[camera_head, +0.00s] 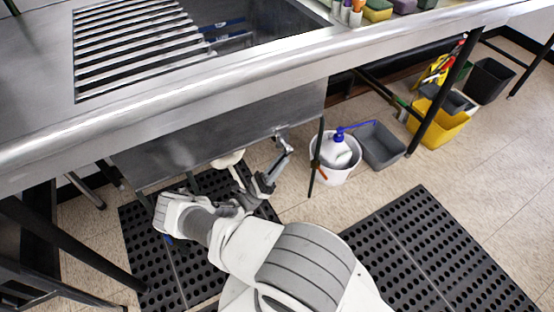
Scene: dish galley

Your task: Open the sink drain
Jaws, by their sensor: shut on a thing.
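The steel sink (225,120) fills the upper left, with its basin hanging below the front rail. My gripper (272,172) is under the basin's front edge, right of this fitting. It is shut on a grey metal drain handle (284,148) that slants up toward the basin. The handle's grip and the fingertips are small and partly hidden by my own wrist. The drain opening inside the basin is not in view.
A white bucket (350,172) holding a blue-topped bottle stands right of the gripper, near a dark table leg (318,155). A grey bin (380,146) and a yellow bucket (440,122) are further right. Black perforated mats (440,245) cover the floor. Slatted rack (135,45) above.

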